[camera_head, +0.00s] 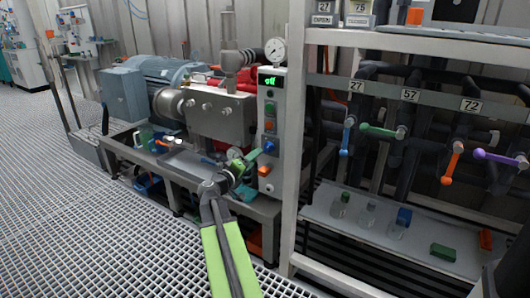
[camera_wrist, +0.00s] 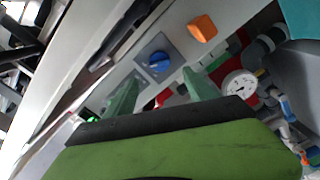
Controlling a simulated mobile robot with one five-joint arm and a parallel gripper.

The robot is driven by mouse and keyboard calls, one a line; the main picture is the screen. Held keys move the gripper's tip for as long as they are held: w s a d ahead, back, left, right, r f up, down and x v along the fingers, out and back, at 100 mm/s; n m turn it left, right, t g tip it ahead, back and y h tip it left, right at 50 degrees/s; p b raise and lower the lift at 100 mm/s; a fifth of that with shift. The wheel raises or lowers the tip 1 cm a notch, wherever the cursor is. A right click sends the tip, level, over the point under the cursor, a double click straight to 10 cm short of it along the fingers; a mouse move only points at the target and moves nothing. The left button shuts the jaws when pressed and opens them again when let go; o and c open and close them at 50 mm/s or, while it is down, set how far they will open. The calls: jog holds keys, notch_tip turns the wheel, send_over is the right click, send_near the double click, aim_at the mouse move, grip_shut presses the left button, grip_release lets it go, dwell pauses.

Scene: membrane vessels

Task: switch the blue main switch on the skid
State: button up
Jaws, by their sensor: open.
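The blue main switch (camera_head: 269,146) is on the front of the grey control box (camera_head: 281,150) on the skid, below an orange button (camera_head: 269,124). In the wrist view the blue switch (camera_wrist: 158,60) is a round knob on a dark square plate, just beyond and between the fingertips. My gripper (camera_head: 250,172) is in front of the box, with its teal fingers pointing towards it. The fingers (camera_wrist: 160,74) are open and apart, with nothing between them. The switch appears untouched, though the exact gap cannot be told. The box's display (camera_head: 271,81) is lit green and seems to read "off".
A pressure gauge (camera_head: 275,50) stands above the box. A motor (camera_head: 165,82) and pump sit to the left. A rack post (camera_head: 293,125) stands close on the right, beside valves and a shelf (camera_head: 390,238) with small vessels. Open grating lies in front.

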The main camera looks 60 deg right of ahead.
aim_at(266, 149)
jog(key=d, duration=0.9)
jog(key=shift+d, duration=0.25)
